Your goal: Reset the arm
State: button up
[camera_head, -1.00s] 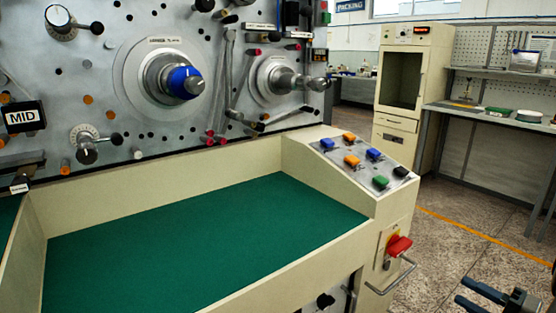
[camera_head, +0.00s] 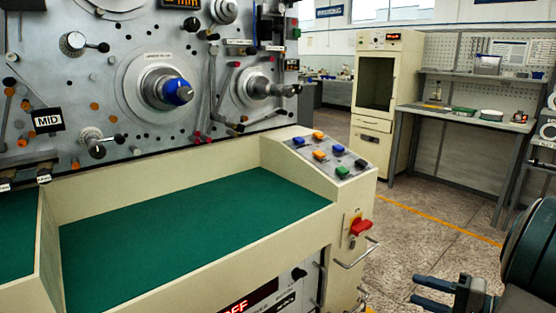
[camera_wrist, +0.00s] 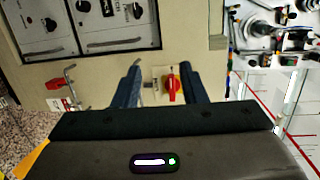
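My gripper (camera_head: 424,292) is at the lower right of the head view, its two blue fingers pointing left and apart, with nothing between them. In the wrist view the open fingers (camera_wrist: 160,80) point toward the machine's cream front. The red rotary switch on its yellow plate (camera_wrist: 171,84) shows beyond and between the fingertips, apart from them. In the head view the red switch (camera_head: 360,227) is on the right end of the machine, left of and above my gripper.
The winding machine has a grey panel with a blue-ended spindle (camera_head: 178,91), a bare green bed (camera_head: 190,230) and a button console (camera_head: 326,155). A metal handle (camera_head: 357,252) sticks out below the switch. A cream cabinet (camera_head: 376,135) and a workbench (camera_head: 470,117) stand behind open floor.

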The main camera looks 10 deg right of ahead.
jog(key=s+a+r+n+g+h+p, duration=0.1)
jog(key=a+r+n+g+p, duration=0.1)
jog(key=a+r+g+p, duration=0.3)
jog(key=s+a+n+g+p, duration=0.1)
jog(key=a+g, duration=0.1)
jog(key=a, duration=0.5)
jog(key=s+a+r+n+g+h+p, duration=0.1)
jog(key=a+r+n+g+p, duration=0.1)
jog(key=a+r+g+p, duration=0.3)
jog(key=s+a+r+n+t+h+p, duration=0.2)
jog(key=a+r+n+h+p, duration=0.3)
jog(key=r+h+p, duration=0.3)
jog(key=shift+s+a+r+h+p, duration=0.3)
jog(key=shift+s+a+r+p, duration=0.15)
jog(key=shift+s+a, duration=0.3)
